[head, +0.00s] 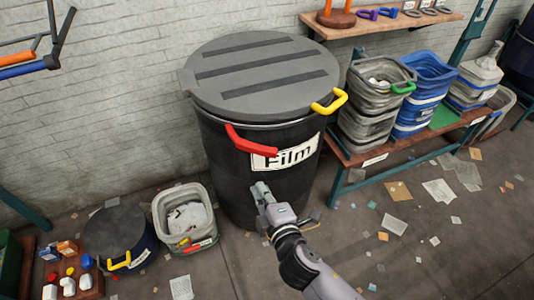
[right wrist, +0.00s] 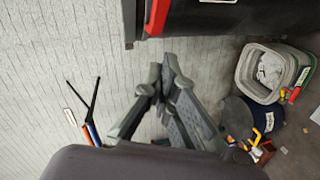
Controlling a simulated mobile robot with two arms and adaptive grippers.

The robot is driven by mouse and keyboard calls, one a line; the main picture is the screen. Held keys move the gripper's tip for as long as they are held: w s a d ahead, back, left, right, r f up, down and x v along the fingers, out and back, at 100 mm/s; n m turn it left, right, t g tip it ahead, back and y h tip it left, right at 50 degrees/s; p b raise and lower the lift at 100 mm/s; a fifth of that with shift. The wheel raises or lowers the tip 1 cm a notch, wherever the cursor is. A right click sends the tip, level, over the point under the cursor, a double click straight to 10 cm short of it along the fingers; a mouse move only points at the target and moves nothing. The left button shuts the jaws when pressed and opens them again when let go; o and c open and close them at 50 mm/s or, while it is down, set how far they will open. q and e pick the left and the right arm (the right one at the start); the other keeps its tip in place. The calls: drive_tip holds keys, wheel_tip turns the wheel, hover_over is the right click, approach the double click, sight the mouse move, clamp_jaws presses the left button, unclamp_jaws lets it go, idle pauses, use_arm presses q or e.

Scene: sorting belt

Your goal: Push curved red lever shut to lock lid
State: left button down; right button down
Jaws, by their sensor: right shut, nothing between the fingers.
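The black barrel (head: 225,155) with a white "Film" label (head: 285,153) stands against the wall. A grey round lid (head: 250,70) with dark strips covers its top. My right gripper (head: 260,188) is shut and empty, low in front of the barrel and below the lever. Its closed fingers (right wrist: 166,68) point toward the barrel in the wrist view. My left gripper is out of view.
A yellow handle (head: 330,101) sits at the rim's right. A grey bin (head: 183,190) and a low dark drum (head: 115,232) stand left of the barrel. Stacked bins (head: 370,125) stand on a bench at right. Paper scraps litter the floor.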

drive_tip(key=r, duration=0.1)
drive_tip(key=p, duration=0.1)
approach(251, 149)
drive_tip(key=a, duration=0.3)
drive_tip(key=shift+w+d+f+p, duration=0.2)
drive_tip(key=shift+w+d, duration=0.1)
drive_tip(key=shift+w, duration=0.5)
drive_tip(key=shift+w+d+f+p, duration=0.15)
drive_tip(key=shift+w+d, duration=0.15)
drive_tip(key=shift+w, duration=0.45)
drive_tip(key=shift+w+d+f+p, duration=0.1)
drive_tip(key=shift+w+d+f, duration=0.15)
drive_tip(key=shift+w, duration=0.55)
